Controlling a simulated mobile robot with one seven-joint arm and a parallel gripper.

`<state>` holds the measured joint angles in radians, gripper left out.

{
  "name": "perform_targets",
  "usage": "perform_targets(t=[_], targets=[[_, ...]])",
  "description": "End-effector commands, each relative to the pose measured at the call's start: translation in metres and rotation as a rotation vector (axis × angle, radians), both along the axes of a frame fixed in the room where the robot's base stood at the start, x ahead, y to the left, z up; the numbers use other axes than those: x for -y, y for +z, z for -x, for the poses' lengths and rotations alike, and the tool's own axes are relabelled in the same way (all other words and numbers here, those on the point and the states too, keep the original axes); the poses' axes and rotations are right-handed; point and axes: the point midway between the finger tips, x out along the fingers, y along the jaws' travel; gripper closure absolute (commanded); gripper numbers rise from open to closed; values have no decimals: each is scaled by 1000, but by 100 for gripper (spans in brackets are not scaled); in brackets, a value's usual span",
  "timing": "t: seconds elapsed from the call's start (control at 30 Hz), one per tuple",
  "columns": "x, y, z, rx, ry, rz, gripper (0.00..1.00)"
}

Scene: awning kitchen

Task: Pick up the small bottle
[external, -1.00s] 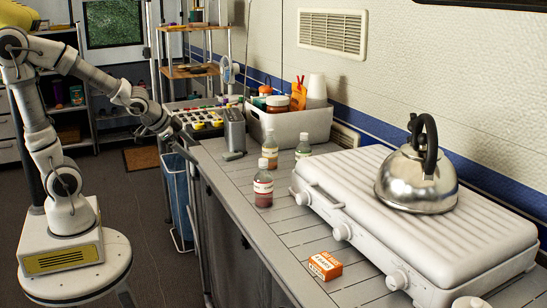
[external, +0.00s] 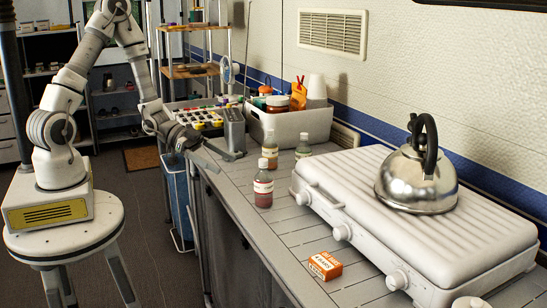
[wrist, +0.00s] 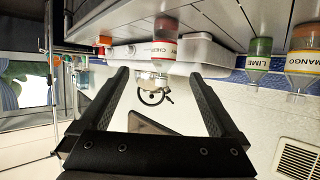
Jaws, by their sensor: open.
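Three small bottles stand upright on the counter in the external view: a dark red one (external: 263,188) in front, an amber one (external: 270,151) behind it and a green one (external: 303,147) to the right. My gripper (external: 226,161) is open and empty at the counter's left edge, left of the bottles and apart from them. The wrist view is upside down. There the red bottle, labelled cherry (wrist: 164,42), shows just beyond the gap between my open fingers (wrist: 160,74). The lime bottle (wrist: 259,58) and mango bottle (wrist: 302,62) are at the right.
A white stove (external: 420,235) with a steel kettle (external: 415,182) fills the counter's right side. An orange box (external: 324,265) lies in front. A grey metal holder (external: 234,130) and a full white bin (external: 305,125) stand behind the bottles. Bare counter surrounds the red bottle's left side.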

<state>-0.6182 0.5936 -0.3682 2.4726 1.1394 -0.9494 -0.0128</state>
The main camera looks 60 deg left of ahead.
Motion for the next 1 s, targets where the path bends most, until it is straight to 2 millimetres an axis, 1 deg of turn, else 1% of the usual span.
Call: perform_targets(t=[0.17,0.4,0.5,0.6,0.77,0.87,1.0], targets=[[21,-14,-18,1,-6,3,3],[56,-34,-52,1,-5,2,3],[68,-40,-64,1,-3,2,3],[76,-44,-72,0,-2,1,3],[81,-47,-78,0,0,0,3],[87,-52,-86,0,-2,1,3],[98,-62,-103,-1,-1,1,3]])
